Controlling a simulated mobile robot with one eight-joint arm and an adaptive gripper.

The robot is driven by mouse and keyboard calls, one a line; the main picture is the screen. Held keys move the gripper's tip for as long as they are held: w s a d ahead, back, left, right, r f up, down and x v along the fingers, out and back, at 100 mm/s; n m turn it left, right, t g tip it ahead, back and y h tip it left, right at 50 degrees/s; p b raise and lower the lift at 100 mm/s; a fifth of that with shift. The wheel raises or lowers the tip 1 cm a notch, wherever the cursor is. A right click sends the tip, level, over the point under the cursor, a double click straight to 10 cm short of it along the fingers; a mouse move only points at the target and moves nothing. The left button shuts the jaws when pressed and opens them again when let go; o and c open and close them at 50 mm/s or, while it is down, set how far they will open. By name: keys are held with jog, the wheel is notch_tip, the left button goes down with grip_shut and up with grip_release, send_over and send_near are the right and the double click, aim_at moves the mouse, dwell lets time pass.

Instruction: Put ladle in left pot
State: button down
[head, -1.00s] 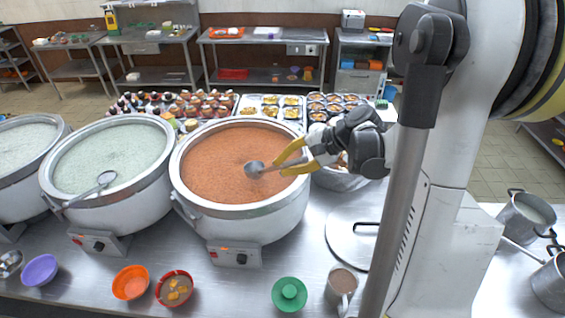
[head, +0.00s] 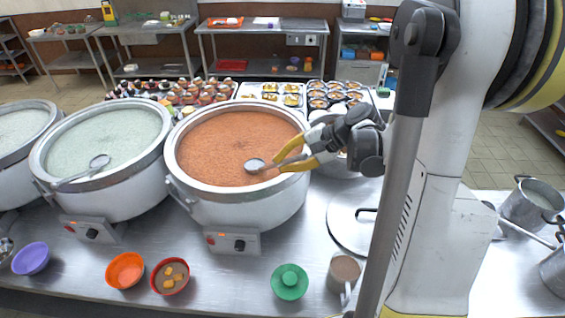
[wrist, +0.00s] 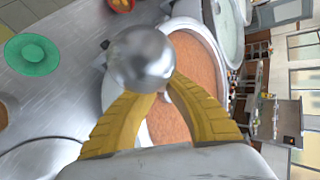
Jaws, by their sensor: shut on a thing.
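My gripper (head: 290,161) has yellow fingers and is shut on a metal ladle (head: 255,165), held over the pot of orange-brown congee (head: 235,207). The ladle's bowl also shows between and beyond the fingers in the wrist view (wrist: 141,58). I cannot tell whether the bowl touches the congee. To the left stands a pot of pale green congee (head: 120,190) with another ladle (head: 97,163) resting on its front rim. A further pale pot (head: 20,160) is cut off at the left edge.
Along the front lie a purple bowl (head: 31,259), an orange bowl (head: 126,270), a red bowl with food (head: 170,277), a green lid (head: 290,282) and a brown-filled mug (head: 344,272). A large metal lid (head: 345,222) lies right of the pot. Filled trays (head: 270,94) stand behind.

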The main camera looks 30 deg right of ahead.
jog(key=shift+w, duration=0.2)
jog(key=c, duration=1.5)
grip_release()
jog(key=shift+c, duration=0.2)
jog(key=v, duration=1.2)
